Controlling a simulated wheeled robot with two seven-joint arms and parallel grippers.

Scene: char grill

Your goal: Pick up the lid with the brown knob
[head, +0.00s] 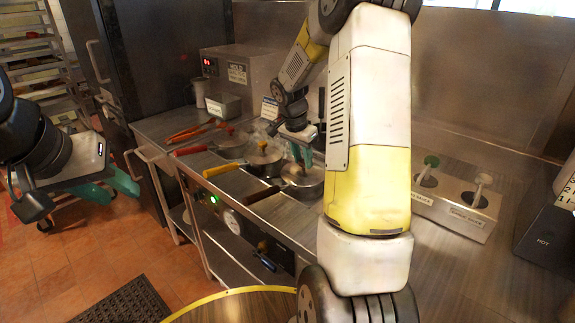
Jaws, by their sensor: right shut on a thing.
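Three pans with long handles sit in a row on the counter. The nearest pan (304,190) has a brown handle (264,196) and a metal lid (305,174) on or just over it. My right gripper (305,160) reaches down from above and is shut at the middle of this lid, on its knob. The fingers hide the knob, so its colour does not show. I cannot tell whether the lid is raised. My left gripper (112,188) is at the far left, over the floor, away from the pans. Its teal fingers look apart and empty.
The middle pan's lid (263,153) and the far pan's lid (231,138) stand close beside. A box with two pump dispensers (459,204) is at the right. Tongs (190,131) lie at the back left. My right arm hides part of the counter.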

